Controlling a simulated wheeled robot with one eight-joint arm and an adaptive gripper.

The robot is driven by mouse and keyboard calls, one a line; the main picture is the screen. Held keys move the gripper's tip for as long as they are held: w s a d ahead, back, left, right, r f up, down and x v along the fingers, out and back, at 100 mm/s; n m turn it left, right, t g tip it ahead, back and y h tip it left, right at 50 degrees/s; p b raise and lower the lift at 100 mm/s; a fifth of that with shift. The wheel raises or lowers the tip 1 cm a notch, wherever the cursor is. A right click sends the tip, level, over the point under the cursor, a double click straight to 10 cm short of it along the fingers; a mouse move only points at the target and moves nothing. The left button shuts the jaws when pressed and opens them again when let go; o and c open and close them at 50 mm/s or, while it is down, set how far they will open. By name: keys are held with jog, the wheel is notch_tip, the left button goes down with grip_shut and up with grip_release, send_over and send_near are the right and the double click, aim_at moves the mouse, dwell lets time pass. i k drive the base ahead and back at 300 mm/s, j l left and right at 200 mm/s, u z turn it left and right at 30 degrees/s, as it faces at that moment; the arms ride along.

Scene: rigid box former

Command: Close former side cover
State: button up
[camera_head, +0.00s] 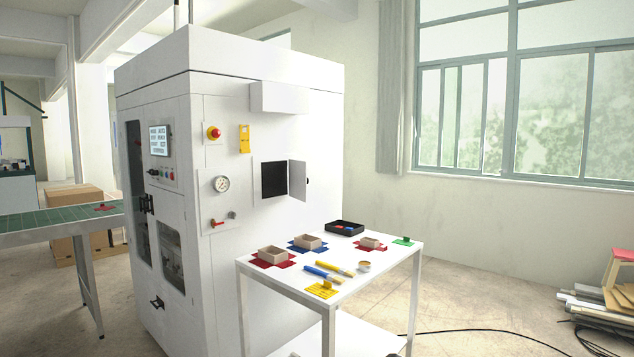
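The box former (185,95) is a tall white cabinet at the centre left. Its side cover (298,179) is a small white panel hinged at the right edge of a dark square opening (274,179). The cover stands open, swung out from the machine's side, and the opening is uncovered. My gripper and arm are not in this view.
A white table (345,290) stands close to the machine below the cover, holding small boxes (272,254), brushes (322,273) and a black tray (344,228). A green conveyor (60,219) is at left. A black cable (480,331) and stacked boards (598,303) lie at right.

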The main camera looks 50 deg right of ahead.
aim_at(299, 180)
jog(key=k+l, duration=0.1)
jog(key=l, duration=0.3)
jog(key=k+l, duration=0.15)
jog(key=l, duration=0.25)
jog(key=k+l, duration=0.1)
jog(key=l, duration=0.3)
jog(key=k+l, duration=0.15)
jog(key=l, duration=0.25)
jog(key=k+l, duration=0.1)
jog(key=l, duration=0.3)
jog(key=k+l, duration=0.15)
jog(key=l, duration=0.25)
jog(key=k+l, duration=0.1)
jog(key=l, duration=0.35)
jog(key=i+l, duration=0.1)
jog(key=l, duration=0.4)
jog(key=i+l, duration=0.1)
jog(key=l, duration=0.4)
jog(key=i+l, duration=0.1)
jog(key=l, duration=0.4)
jog(key=i+l, duration=0.1)
jog(key=l, duration=0.4)
